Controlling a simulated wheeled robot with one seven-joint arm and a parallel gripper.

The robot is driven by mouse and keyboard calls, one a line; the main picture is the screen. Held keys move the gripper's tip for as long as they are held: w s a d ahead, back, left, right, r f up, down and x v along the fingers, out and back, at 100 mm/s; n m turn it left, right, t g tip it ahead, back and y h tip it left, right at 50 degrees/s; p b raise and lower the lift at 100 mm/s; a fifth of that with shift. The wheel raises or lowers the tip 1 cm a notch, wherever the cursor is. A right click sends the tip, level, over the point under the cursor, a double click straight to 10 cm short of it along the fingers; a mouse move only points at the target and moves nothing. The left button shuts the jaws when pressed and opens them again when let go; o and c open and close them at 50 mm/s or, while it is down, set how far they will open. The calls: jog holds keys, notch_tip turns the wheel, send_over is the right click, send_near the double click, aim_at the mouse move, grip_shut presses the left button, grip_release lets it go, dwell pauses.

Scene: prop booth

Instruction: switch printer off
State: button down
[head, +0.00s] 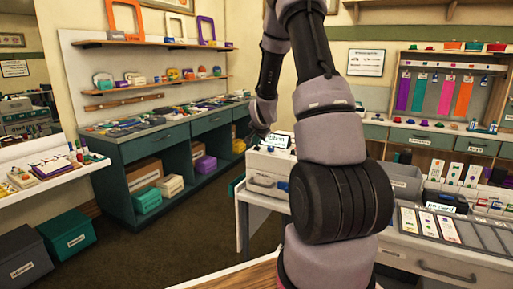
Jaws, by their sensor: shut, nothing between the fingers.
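A white boxy machine (268,172), which looks like the printer, stands on a white table just left of my arm. A small lettered sign (277,140) shows on top of it. My arm rises through the middle of the view and bends down towards the machine. My gripper (257,135) is dark and small, shut and empty, at the machine's upper back left. I cannot tell whether it touches the machine. The switch cannot be made out, and my arm hides the area to the machine's right.
A green-and-grey counter (170,145) with several goods runs along the left wall. Lidded bins (68,235) stand on the floor at left. A card tray (455,228) lies on the right table. Open dark floor (165,235) lies between the left counter and the white table.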

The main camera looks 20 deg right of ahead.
jog(key=shift+s+f, duration=0.1)
jog(key=shift+f, duration=0.3)
jog(key=shift+r, duration=0.35)
notch_tip(320, 180, up, 6)
dwell(0.8)
dwell(0.3)
